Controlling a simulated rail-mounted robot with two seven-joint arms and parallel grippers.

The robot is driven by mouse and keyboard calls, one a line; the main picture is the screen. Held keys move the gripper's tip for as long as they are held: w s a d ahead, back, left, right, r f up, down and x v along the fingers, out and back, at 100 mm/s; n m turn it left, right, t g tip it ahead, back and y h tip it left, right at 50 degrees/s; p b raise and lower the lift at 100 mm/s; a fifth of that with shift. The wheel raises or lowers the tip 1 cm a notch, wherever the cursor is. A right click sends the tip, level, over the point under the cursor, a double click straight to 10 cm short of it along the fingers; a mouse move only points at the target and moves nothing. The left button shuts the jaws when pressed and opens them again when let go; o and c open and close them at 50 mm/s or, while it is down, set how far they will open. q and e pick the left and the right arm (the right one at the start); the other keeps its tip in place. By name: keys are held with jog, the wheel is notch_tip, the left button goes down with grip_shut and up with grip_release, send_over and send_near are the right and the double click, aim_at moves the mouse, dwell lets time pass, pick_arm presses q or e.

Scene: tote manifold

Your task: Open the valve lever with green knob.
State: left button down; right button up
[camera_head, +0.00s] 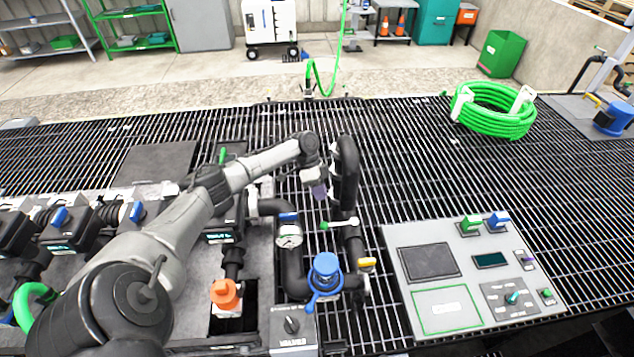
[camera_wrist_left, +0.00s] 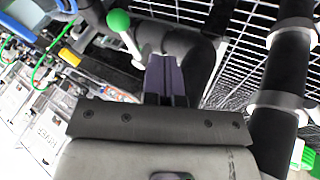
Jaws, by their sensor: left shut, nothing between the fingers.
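A pale valve lever (camera_head: 342,223) with a green knob (camera_head: 323,226) sticks out to the left from a dark vertical pipe. In the left wrist view, a green ball knob (camera_wrist_left: 118,20) on a pale lever shows at the upper left, beside a dark pipe elbow. My left gripper (camera_head: 320,193) hangs above the lever in the head view, left of the tall dark pipe. Its purple fingers also show in the left wrist view (camera_wrist_left: 164,70); they are shut and empty. The fingers look apart from the knob, though the depth gap is unclear. My right gripper is in neither view.
The tall dark pipe (camera_head: 348,170) stands close right of my left gripper. A gauge (camera_head: 289,236), a blue valve handle (camera_head: 326,273) and an orange valve knob (camera_head: 225,294) sit nearer. A control panel (camera_head: 410,240) is at right. Open grating (camera_head: 420,160) lies beyond.

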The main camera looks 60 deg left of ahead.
aim_at(339, 224)
pick_arm(q)
jog(key=s+d+f, duration=0.1)
jog(key=d+f, duration=0.2)
jog(key=d, duration=0.2)
jog(key=shift+s+f, duration=0.15)
jog(key=shift+s, duration=0.2)
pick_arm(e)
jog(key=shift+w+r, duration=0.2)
